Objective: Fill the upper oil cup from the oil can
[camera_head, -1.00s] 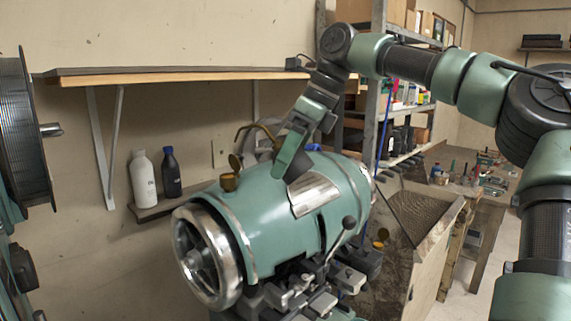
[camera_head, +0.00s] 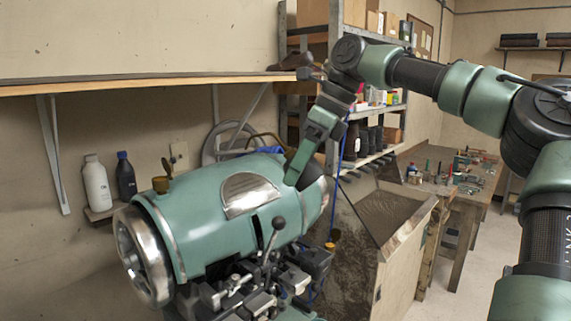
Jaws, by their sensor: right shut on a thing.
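The upper oil cup (camera_head: 160,184) is a small brass cup on top of the green machine drum (camera_head: 205,225), at its left end. Its round lid (camera_head: 166,167) stands raised. My right gripper (camera_head: 296,176) is at the right end of the drum, apart from the cup. It is shut on the oil can, whose thin, curved brass spout (camera_head: 262,137) shows left of the gripper, above the drum. The can's body is mostly hidden by the gripper and drum. My left gripper is out of view.
A white bottle (camera_head: 97,186) and a dark bottle (camera_head: 126,178) stand on a small wall shelf at left. A long shelf (camera_head: 130,84) runs above. Levers (camera_head: 278,225) stick up before the drum. A metal rack (camera_head: 335,60) stands behind my right arm.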

